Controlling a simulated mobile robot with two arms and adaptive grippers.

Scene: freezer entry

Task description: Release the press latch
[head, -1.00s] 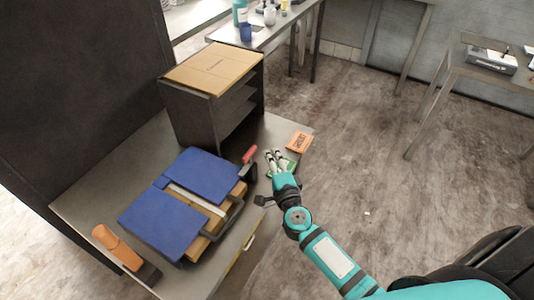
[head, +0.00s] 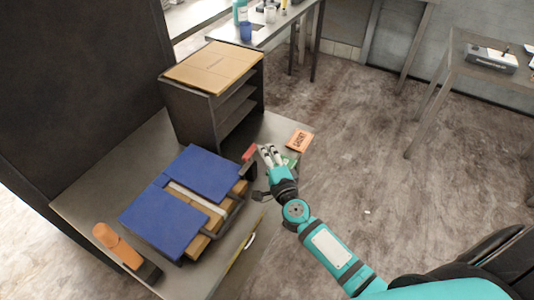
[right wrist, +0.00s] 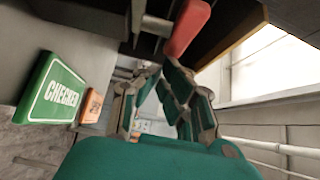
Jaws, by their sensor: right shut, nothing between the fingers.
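The press (head: 185,200) lies on the metal table, with blue plates on top, wood-coloured layers beneath and a dark bar handle on its right side. A red grip (head: 249,153), apparently the latch's lever, stands at its upper right corner. It also shows at the top of the right wrist view (right wrist: 187,28). My right gripper (head: 268,152) is just right of the red grip. In the right wrist view its fingertips (right wrist: 163,72) come together, empty, below the red grip, with an apparent gap between. Where the lever joins the press is hidden. My left gripper is not in view.
A green "CHECKED" block (right wrist: 55,92) and an orange card (head: 299,140) lie close to my right gripper, by the table's right edge. A dark shelf unit (head: 190,118) stands behind the press. An orange tool (head: 117,245) lies front left. Open floor is to the right.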

